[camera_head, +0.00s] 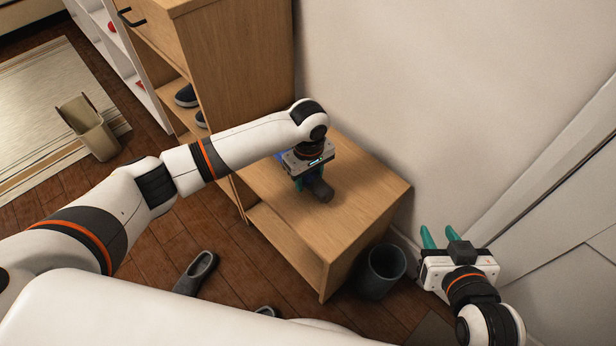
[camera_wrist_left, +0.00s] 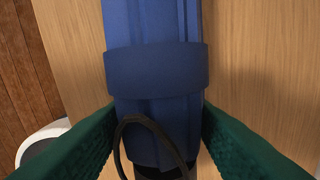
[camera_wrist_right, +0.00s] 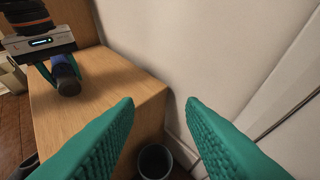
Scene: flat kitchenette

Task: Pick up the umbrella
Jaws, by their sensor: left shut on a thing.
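The blue folded umbrella (camera_wrist_left: 155,70) lies on the low wooden bench, with a strap around it and a dark cord loop at its handle end. In the head view its dark handle (camera_head: 322,190) sticks out from under my left gripper (camera_head: 299,183), which hides most of the rest. The left gripper's green fingers are shut on the umbrella from both sides. The umbrella also shows in the right wrist view (camera_wrist_right: 66,80). I cannot tell whether it is clear of the bench top. My right gripper (camera_head: 441,234) is open and empty, near the wall at the right.
The wooden bench (camera_head: 365,190) stands against the wall beside a taller cabinet (camera_head: 245,60) with shoes inside. A dark bin (camera_head: 381,270) stands at the bench's right end. A grey slipper (camera_head: 196,273) lies on the floor in front.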

